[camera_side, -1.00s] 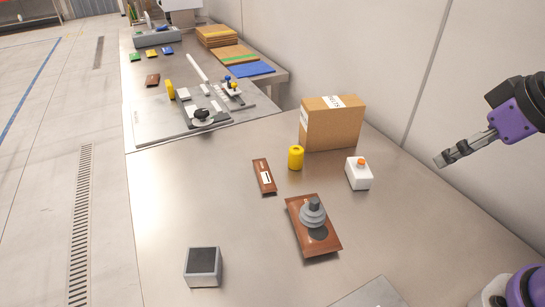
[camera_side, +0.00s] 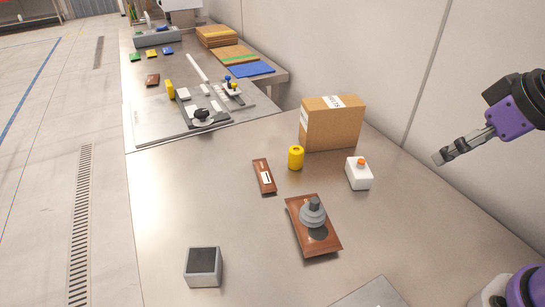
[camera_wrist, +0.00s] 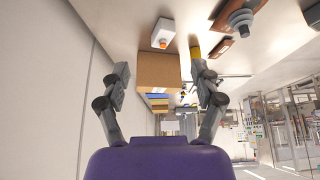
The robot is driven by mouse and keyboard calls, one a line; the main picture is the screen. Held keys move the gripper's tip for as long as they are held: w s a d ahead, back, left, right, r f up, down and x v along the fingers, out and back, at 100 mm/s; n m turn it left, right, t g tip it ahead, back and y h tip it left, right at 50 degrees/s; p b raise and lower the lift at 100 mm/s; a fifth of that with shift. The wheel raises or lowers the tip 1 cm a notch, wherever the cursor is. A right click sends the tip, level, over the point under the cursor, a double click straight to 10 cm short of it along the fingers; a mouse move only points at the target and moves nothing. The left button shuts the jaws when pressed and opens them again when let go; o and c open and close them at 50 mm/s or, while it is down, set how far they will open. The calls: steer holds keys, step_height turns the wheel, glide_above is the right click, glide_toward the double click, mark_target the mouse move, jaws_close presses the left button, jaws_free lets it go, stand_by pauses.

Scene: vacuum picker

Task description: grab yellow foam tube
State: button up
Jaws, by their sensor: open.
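The yellow foam tube (camera_side: 296,158) stands upright on the metal table, left of the cardboard box in the side view. In the wrist view a yellow piece of it (camera_wrist: 195,50) shows just beyond the tip of the right finger, partly hidden. My gripper (camera_side: 440,158) is in the air at the right of the side view, well apart from the tube. In the wrist view my gripper (camera_wrist: 159,68) has its two fingers spread, with nothing held between them.
A cardboard box (camera_side: 332,126) stands behind the tube. A white box with an orange top (camera_side: 358,174), a small brown plate (camera_side: 264,177) and a brown board (camera_side: 322,246) with a grey stepped part (camera_side: 312,213) are nearby. A grey block (camera_side: 203,267) sits at front left.

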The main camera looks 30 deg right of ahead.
steer(key=w+a+n, duration=0.1)
steer(key=w+a, duration=0.1)
steer(key=w, duration=0.6)
steer(key=n+g+y, duration=0.1)
steer(key=n, duration=0.1)
glide_toward(299, 150)
steer(key=x, duration=0.5)
steer(key=shift+s+d+f, duration=0.1)
steer(key=shift+s+f, duration=0.05)
steer(key=shift+f, duration=0.2)
steer(key=x, duration=0.5)
steer(key=shift+w+a+f, duration=0.2)
steer(key=shift+w+a, duration=0.05)
steer(key=shift+w, duration=0.1)
steer(key=c, duration=1)
